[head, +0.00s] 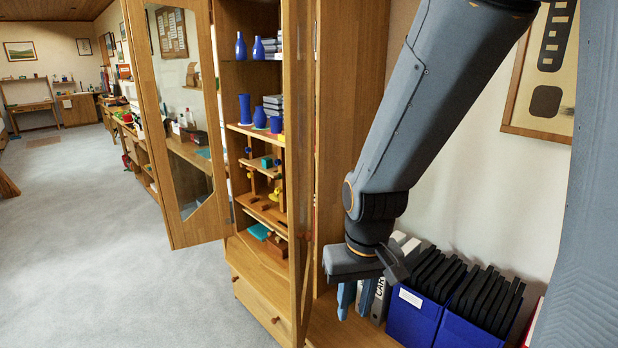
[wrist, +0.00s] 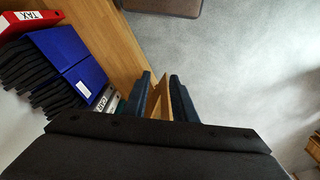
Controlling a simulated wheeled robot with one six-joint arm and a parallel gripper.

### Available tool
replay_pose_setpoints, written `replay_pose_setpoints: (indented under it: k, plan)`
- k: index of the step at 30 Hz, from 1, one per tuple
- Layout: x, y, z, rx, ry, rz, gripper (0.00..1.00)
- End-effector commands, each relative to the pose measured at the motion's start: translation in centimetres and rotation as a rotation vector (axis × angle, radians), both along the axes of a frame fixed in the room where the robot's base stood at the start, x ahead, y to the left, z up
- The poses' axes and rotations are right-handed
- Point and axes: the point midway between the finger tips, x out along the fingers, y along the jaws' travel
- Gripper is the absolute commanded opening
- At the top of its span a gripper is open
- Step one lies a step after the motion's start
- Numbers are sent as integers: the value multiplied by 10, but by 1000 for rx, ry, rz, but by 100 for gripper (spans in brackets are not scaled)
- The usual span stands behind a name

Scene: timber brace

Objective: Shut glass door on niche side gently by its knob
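The cabinet's right glass door (head: 294,130), beside the binder niche, stands open and is seen nearly edge-on. My gripper (head: 354,300) points down just right of this door in the head view, in front of the niche. In the wrist view its two blue fingers (wrist: 166,98) are apart, with a strip of wood showing between them. I cannot tell whether that strip is part of the door or lies below, or whether the fingers touch it. The left glass door (head: 180,110) also stands open.
Blue boxes (head: 414,316) of black folders and several binders stand on the niche's wooden board (head: 335,325), close to my gripper. Cabinet shelves (head: 262,131) hold blue vases and small items. A drawer (head: 258,308) sits below. Grey carpet (head: 95,240) lies open at left.

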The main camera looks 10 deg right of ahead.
Motion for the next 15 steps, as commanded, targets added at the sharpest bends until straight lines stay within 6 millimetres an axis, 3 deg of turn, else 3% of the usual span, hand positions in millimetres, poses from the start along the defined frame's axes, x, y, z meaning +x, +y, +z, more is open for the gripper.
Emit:
replay_pose_setpoints:
  k: [1,3,8,11,15]
  plan:
    - [1,-1,-5,17,31,-42,34]
    - [3,-2,-12,59,96,-129,44]
    - [15,6,-30,225,298,-401,44]
    - [32,15,-37,359,418,-567,44]
    - [68,25,-42,580,567,-775,44]
